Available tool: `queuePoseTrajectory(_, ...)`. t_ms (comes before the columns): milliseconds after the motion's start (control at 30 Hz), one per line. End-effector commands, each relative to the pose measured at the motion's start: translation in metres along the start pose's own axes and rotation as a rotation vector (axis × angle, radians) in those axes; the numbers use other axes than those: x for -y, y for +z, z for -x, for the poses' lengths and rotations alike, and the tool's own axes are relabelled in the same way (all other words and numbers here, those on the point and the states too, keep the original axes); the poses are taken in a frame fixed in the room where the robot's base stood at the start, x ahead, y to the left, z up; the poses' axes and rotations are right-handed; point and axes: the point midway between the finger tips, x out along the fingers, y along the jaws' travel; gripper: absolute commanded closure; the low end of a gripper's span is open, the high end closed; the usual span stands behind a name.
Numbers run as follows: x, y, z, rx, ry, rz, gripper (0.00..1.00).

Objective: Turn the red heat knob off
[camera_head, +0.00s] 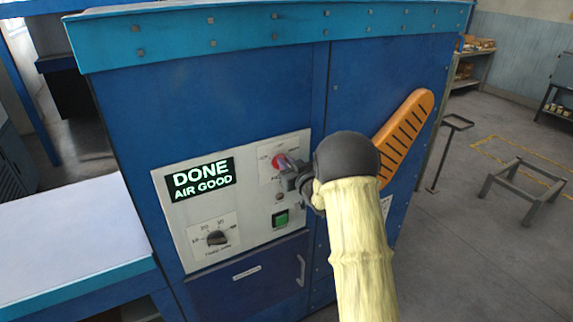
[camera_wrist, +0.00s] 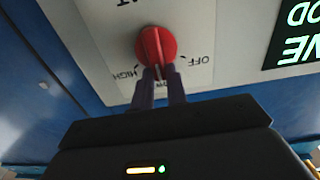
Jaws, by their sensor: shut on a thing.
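The red heat knob (camera_head: 278,160) is on the white control panel (camera_head: 262,232), at its upper right in the head view. In the wrist view, which is upside down, the knob (camera_wrist: 155,42) shows with labels HIGH, LOW and OFF around it. Its raised ridge runs nearly up and down the picture, towards the LOW label between my fingers. My gripper (camera_head: 292,172) reaches in from the right. Its two dark fingers (camera_wrist: 158,76) are shut on the ridge and hide part of LOW. The exact pointer mark is hard to tell.
A lit display (camera_head: 201,179) reads DONE, AIR GOOD. Below are a black dial (camera_head: 217,238) and a green button (camera_head: 281,218). An orange slotted handle (camera_head: 404,135) sticks out at the right. A white table (camera_head: 70,235) stands at the left.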

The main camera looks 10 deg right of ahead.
Motion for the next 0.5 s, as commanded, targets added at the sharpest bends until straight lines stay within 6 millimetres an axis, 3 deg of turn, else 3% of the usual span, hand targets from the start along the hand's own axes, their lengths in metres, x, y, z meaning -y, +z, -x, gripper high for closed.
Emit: queuePoseTrajectory(500, 0.0056, 0.0069, 0.0000, -0.005, 0.000, 0.231, 1.00)
